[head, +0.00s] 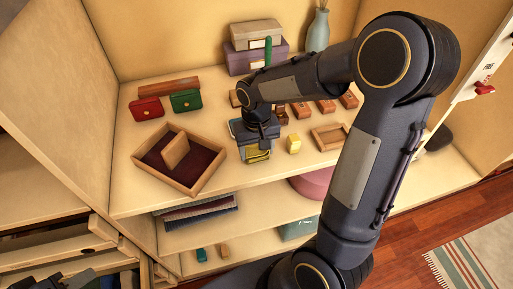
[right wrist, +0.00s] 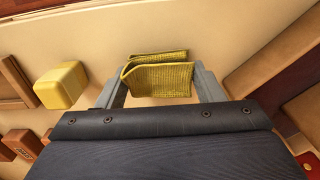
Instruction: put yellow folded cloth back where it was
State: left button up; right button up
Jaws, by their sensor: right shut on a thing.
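The yellow folded cloth (right wrist: 160,78) is between the two grey fingers of my right gripper (right wrist: 160,88) in the right wrist view. The gripper is shut on it. In the head view my right gripper (head: 256,146) points down over the upper shelf, and a strip of the yellow cloth (head: 258,156) shows below it. The gripper hides most of the cloth there. I cannot tell whether the cloth touches the shelf. A dark part, perhaps of my left arm, shows at the bottom left edge of the head view; its fingers cannot be made out.
A small yellow block (head: 293,144) stands just right of the gripper. A wooden tray (head: 204,184) with a divider is to the left. Red (head: 146,109) and green (head: 186,101) purses, stacked boxes (head: 256,35) and a small wooden frame (head: 329,137) share the shelf.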

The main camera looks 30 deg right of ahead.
aim_at(257, 146)
jog(key=o, duration=0.9)
jog(key=shift+f, duration=0.1)
notch_tip(257, 146, up, 11)
jog(key=s+a+t+y, duration=0.1)
jog(key=s+t, duration=0.1)
jog(key=s, duration=0.3)
jog(key=s+a+t+y, duration=0.1)
jog(key=s, duration=0.5)
jog(key=s+a+n+t+y, duration=0.1)
jog(key=s+a+t, duration=0.1)
jog(key=s, duration=0.3)
jog(key=shift+s+f+t+y, duration=0.2)
jog(key=shift+s+t+y, duration=0.1)
jog(key=shift+s+y, duration=0.1)
